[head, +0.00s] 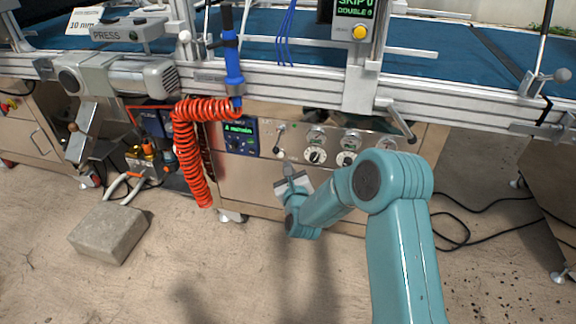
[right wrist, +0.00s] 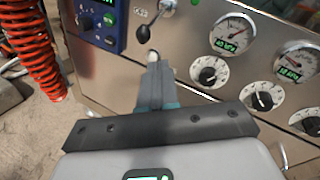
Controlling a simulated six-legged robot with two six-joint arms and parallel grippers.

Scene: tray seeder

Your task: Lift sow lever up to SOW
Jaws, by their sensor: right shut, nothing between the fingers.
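The sow lever (head: 279,141) is on the steel front panel of the machine, between the blue display box and the round gauges. In the right wrist view the lever (right wrist: 155,19) slants down and left from its pivot, with its dark knob at the low end. A small label beside it is too blurred to read surely. My right gripper (head: 289,171) is just below the lever, pointing up at the panel. In the right wrist view its fingertips (right wrist: 154,62) are shut and empty, a little below the knob and apart from it. My left gripper is not in view.
Gauges (right wrist: 234,34) and black-and-white dials (right wrist: 208,72) are right of the lever. The blue display box (head: 240,136) and a red coiled hose (head: 187,150) are to its left. A metal rail (head: 290,86) runs above. A grey block (head: 110,233) lies on the floor.

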